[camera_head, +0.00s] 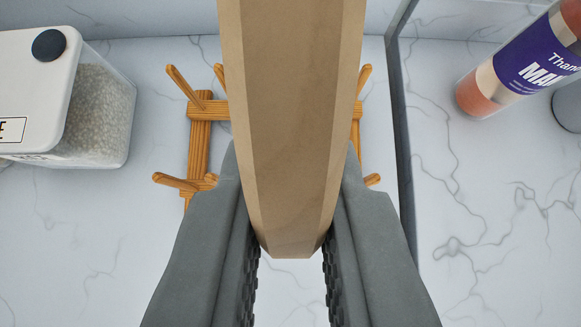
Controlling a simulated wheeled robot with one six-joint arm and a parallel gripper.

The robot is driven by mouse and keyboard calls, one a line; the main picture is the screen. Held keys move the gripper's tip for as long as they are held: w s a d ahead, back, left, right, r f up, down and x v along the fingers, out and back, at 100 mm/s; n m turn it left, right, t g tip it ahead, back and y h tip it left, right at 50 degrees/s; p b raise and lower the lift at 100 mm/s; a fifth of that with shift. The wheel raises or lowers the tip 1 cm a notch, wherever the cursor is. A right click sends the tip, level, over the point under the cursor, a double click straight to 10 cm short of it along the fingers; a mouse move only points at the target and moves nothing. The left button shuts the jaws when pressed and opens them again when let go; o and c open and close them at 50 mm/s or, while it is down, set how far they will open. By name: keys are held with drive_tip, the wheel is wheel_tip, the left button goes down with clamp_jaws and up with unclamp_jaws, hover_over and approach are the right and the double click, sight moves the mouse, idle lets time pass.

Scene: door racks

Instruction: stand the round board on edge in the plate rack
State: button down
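The round board (292,130) is seen edge-on as a tan wooden slab, running from the top of the view to just below the middle. My gripper (290,225) is shut on the board, with one grey finger on each side of its near end. The wooden plate rack (198,145) lies beyond and below the board on the marble surface. Its pegs show on the left and a few on the right. The board hides the middle of the rack, so I cannot tell whether the board touches it.
A clear container of grains with a white lid (30,85) stands at the left. A bottle with a purple label (530,65) is at the upper right, beyond an upright divider edge (399,130). A dark round item (569,105) is at the right edge.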

wheel_tip(320, 180, down, 10)
drive_tip(key=shift+f, duration=0.25)
idle(0.8)
drive_tip(key=c, duration=1.3)
unclamp_jaws()
drive_tip(key=shift+f, duration=0.1)
drive_tip(key=shift+r, duration=6.05)
